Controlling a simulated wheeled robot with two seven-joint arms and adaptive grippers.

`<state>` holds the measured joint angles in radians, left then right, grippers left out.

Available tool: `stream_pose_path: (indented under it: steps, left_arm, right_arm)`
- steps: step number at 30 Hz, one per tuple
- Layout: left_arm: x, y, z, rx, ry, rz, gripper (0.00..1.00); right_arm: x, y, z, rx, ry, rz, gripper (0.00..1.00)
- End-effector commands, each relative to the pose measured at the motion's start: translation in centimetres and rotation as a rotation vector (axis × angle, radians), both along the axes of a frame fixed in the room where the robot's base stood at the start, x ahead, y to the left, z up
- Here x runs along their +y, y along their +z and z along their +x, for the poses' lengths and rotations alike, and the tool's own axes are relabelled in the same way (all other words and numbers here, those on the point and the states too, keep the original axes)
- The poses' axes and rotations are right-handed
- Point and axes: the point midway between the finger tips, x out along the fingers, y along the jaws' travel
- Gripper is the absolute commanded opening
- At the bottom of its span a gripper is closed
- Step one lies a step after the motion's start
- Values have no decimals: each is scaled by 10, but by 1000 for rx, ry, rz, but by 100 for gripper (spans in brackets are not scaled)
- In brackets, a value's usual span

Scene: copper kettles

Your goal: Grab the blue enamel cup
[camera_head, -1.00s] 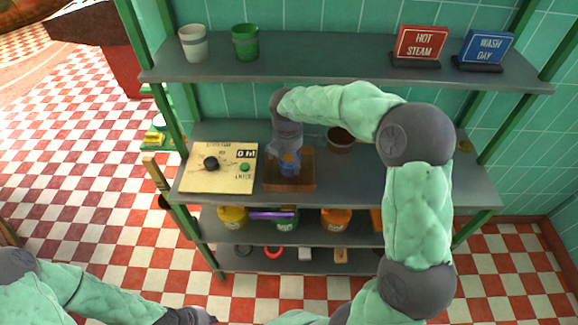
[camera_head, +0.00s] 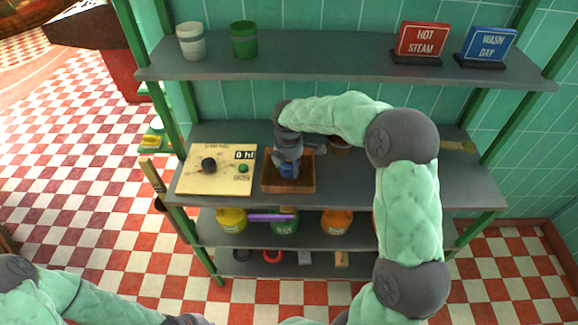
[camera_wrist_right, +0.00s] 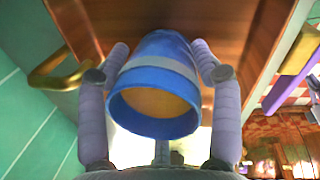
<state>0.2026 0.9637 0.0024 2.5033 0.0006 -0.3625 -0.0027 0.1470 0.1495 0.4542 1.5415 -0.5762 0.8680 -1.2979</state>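The blue enamel cup (camera_wrist_right: 155,85), with a pale band and orange-brown inside, shows in the right wrist view with its mouth toward the camera. It also shows as a small blue patch in the head view (camera_head: 288,171), mostly hidden by my right gripper. It is at the brown wooden tray (camera_head: 305,184) on the middle shelf. My right gripper (camera_wrist_right: 160,52) has one finger on each side of the cup, very close to it; whether both fingers press on it is unclear. My left gripper (camera_head: 188,320) is at the bottom edge, only partly visible.
A cream panel (camera_head: 216,184) with a black knob and green button lies left of the tray. A brown bowl (camera_head: 339,145) is behind the right forearm. The upper shelf holds a white cup (camera_head: 192,42), green cup (camera_head: 244,41) and two signs. Lower shelves hold several jars.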

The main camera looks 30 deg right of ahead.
Motion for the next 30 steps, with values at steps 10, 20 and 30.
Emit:
stream_pose_path:
  steps: [10,20,30]
  left_arm:
    - [0,0,0,0,0,0,0]
    - [0,8,0,0,0,0,0]
    - [0,33,0,0,0,0,0]
  right_arm:
    - [0,-1,-1,2,1,0,30]
    - [0,21,0,0,0,-2,30]
    - [-3,82,-39,-3,-1,-1,30]
